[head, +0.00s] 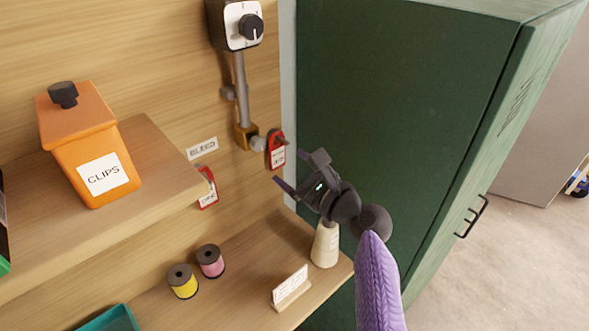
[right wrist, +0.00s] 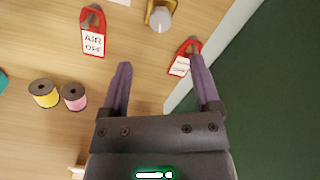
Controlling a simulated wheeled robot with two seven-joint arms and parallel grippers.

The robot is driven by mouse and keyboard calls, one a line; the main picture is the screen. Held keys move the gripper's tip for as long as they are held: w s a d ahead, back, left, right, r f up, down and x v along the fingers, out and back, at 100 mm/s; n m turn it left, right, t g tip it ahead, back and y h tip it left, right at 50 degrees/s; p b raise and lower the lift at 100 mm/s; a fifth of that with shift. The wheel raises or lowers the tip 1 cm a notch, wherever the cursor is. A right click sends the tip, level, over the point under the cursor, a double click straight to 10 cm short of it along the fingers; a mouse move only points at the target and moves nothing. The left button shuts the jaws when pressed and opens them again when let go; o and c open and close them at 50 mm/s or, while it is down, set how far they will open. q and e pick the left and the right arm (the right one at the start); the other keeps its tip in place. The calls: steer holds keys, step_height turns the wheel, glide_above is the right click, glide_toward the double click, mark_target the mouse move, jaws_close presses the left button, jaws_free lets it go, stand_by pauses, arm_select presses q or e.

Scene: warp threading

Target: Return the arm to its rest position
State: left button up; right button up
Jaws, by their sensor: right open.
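My right gripper (head: 299,172) is in the middle of the head view, raised above the lower shelf in front of the wooden back panel. Its purple-tipped fingers are spread and hold nothing. In the right wrist view the same gripper (right wrist: 162,85) shows a clear gap between its fingers, with bare wood behind. A purple sleeve (head: 379,285) covers my right arm, which comes in from the bottom. My left gripper is not in view.
A beige cone (head: 325,246) stands below the right gripper. Red tags (head: 277,151) hang on the panel by a valve. Yellow (head: 183,282) and pink (head: 210,262) spools and a card holder (head: 290,288) sit on the shelf. A green cabinet (head: 390,110) stands right.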

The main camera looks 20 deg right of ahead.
steer(key=s+a+f+n+g+h, duration=0.25)
steer(key=s+f+n+g, duration=0.55)
steer(key=s+f+n, duration=0.65)
steer(key=s+d+n+g+h, duration=0.2)
steer(key=s+n+g+h, duration=0.25)
steer(key=s+n, duration=0.95)
step_height(320, 180, down, 41)
steer(key=s+g+b, duration=0.1)
steer(key=g+b, duration=0.1)
steer(key=b, duration=2)
steer(key=s+d+f+b, duration=0.1)
steer(key=s+f+b, duration=0.3)
steer(key=f, duration=0.5)
steer(key=s+d+f+g+b, duration=0.1)
steer(key=s+f+b, duration=0.4)
steer(key=f, duration=0.4)
steer(key=s+f+b, duration=0.5)
steer(key=f+b, duration=0.2)
steer(key=f, duration=0.2)
steer(key=shift+d, duration=0.4)
